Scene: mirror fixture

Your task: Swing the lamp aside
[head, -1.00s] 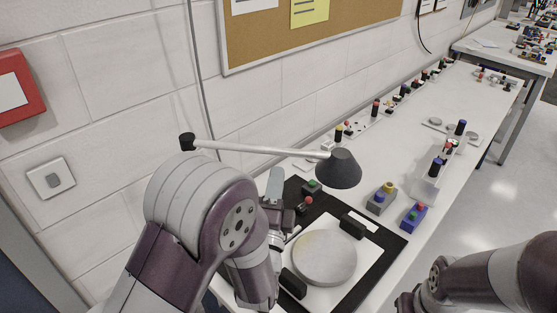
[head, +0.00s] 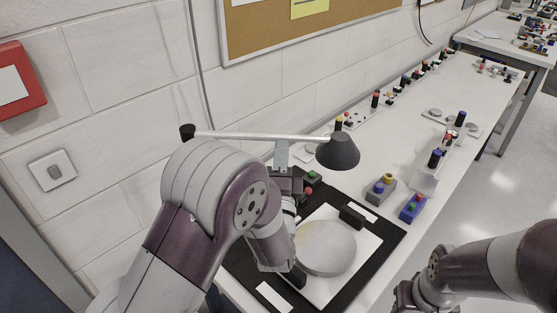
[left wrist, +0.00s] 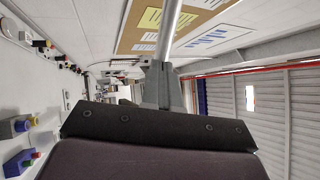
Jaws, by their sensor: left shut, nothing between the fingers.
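The lamp has a dark grey conical shade (head: 338,152) and a thin light-grey arm (head: 245,136) running from a black pivot at its left end. The shade hangs above the back of a black mat (head: 385,238). My left gripper (head: 281,152) is shut and empty, its fingers upright against or just beside the lamp arm; I cannot tell if they touch. In the left wrist view the closed fingers (left wrist: 160,85) meet the lamp arm (left wrist: 172,28) at its lower visible end. My right arm is at the lower right, its fingers out of view.
A round grey disc (head: 325,247) lies on a white plate on the mat. Button boxes, a grey one (head: 381,190) and a blue one (head: 413,208), stand right of it. A wall with a corkboard (head: 270,38) runs behind the bench.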

